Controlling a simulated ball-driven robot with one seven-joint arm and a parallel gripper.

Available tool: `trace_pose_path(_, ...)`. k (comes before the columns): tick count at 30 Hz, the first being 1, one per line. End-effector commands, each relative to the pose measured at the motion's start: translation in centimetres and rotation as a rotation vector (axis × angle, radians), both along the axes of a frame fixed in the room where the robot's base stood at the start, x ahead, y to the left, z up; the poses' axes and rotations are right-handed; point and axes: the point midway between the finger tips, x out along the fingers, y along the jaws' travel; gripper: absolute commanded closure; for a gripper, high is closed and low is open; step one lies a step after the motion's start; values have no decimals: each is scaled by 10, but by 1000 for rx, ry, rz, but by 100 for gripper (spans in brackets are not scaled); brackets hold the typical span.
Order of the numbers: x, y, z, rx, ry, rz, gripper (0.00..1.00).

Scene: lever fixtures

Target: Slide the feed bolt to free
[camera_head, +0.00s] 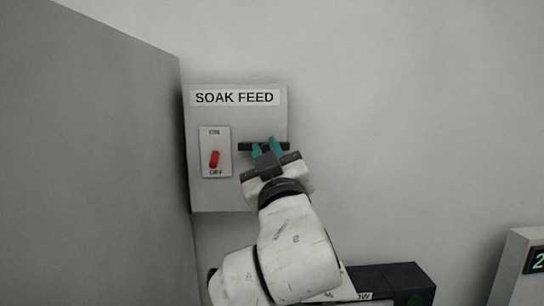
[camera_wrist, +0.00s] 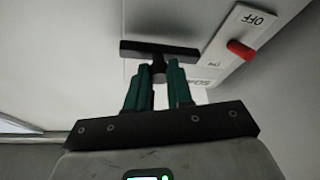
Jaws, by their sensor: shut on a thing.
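The feed bolt is a dark horizontal bar (camera_head: 247,147) on the grey SOAK FEED panel (camera_head: 222,195), right of the switch. In the wrist view the bar (camera_wrist: 135,48) crosses above my fingertips, with a short dark knob (camera_wrist: 158,66) standing out from it. My gripper (camera_head: 266,147) has teal fingers and reaches the bolt from below right. In the wrist view my gripper (camera_wrist: 160,72) has its fingertips on both sides of the knob, shut on it. My fingers hide part of the bar in the head view.
A red switch (camera_head: 214,159) sits left of the bolt on a white ON/OFF plate, its lever low toward OFF. A grey wall or cabinet side (camera_head: 90,160) stands close on the left. A dark box (camera_head: 400,278) and a display unit (camera_head: 520,265) stand low right.

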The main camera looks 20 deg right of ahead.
Motion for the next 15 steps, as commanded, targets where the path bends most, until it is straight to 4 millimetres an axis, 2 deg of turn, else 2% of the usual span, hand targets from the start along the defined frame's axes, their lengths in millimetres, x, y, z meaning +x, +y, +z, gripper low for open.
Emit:
trace_pose_path(8, -1, -3, -1, 1, 1, -6, 100)
trace_pose_path(9, -1, -3, -1, 2, 1, -7, 75)
trace_pose_path(15, -1, -3, 0, 1, 1, -6, 56)
